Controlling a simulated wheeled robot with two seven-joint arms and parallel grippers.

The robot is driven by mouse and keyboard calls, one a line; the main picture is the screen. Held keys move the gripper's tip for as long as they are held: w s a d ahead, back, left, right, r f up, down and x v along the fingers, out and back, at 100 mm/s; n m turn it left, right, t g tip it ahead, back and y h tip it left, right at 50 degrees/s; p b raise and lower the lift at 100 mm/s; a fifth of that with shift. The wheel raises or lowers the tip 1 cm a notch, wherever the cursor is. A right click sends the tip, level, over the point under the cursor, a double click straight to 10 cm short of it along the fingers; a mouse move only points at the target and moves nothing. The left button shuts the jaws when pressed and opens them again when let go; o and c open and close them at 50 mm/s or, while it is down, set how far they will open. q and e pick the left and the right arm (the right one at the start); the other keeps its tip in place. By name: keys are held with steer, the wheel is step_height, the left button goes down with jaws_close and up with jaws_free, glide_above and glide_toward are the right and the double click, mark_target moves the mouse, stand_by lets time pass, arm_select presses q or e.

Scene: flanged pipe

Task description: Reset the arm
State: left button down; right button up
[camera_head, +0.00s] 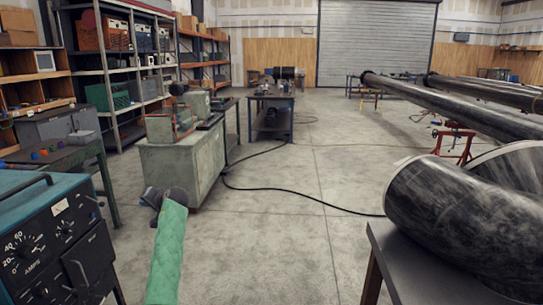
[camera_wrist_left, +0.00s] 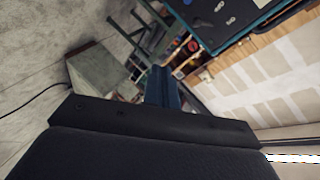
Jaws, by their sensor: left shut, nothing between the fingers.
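My left gripper (camera_head: 153,197) shows in the head view at the lower left of centre, at the end of my green-sleeved arm. It is small and dark, in front of the grey-green cabinet, and looks shut and empty. In the left wrist view my gripper's shut fingers (camera_wrist_left: 162,88) stick out past the dark gripper body, with nothing held. My right arm and gripper are not in view.
A blue welding machine (camera_head: 55,235) stands at the near left. A large dark pipe elbow (camera_head: 465,225) lies on a grey table (camera_head: 405,275) at the near right. A grey-green cabinet (camera_head: 180,172) stands beyond my gripper. The central floor is clear except for a black cable (camera_head: 290,193).

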arm_select(q)
steer(key=w+d+r+t+h, duration=0.1)
steer(key=d+r+t+h, duration=0.15)
steer(key=d, duration=0.35)
steer(key=s+d+f+t+h, duration=0.1)
steer(key=s+d+f+h, duration=0.35)
steer(key=d+f, duration=0.4)
steer(key=s+d+f+g+h, duration=0.1)
steer(key=s+d+f+h, duration=0.1)
steer(key=s+d+f, duration=0.35)
steer(key=s+d+f+m+h, duration=0.1)
steer(key=s+d+f, duration=0.1)
steer(key=s+f, duration=0.6)
steer(key=s+d+f+g+h, duration=0.1)
steer(key=s+d+f+h, duration=0.2)
steer(key=f, duration=0.7)
steer(key=s+d+f+g, duration=0.2)
steer(key=s+f, duration=0.7)
steer(key=s, duration=0.7)
steer(key=s+d+f+g, duration=0.2)
steer(key=s+f, duration=0.8)
steer(key=s, duration=0.6)
steer(key=s+d+f+g, duration=0.2)
steer(key=s+f, duration=0.8)
steer(key=s, duration=0.6)
steer(key=shift+m+g, duration=0.4)
steer(key=shift+g, duration=0.05)
steer(key=shift+s, duration=0.1)
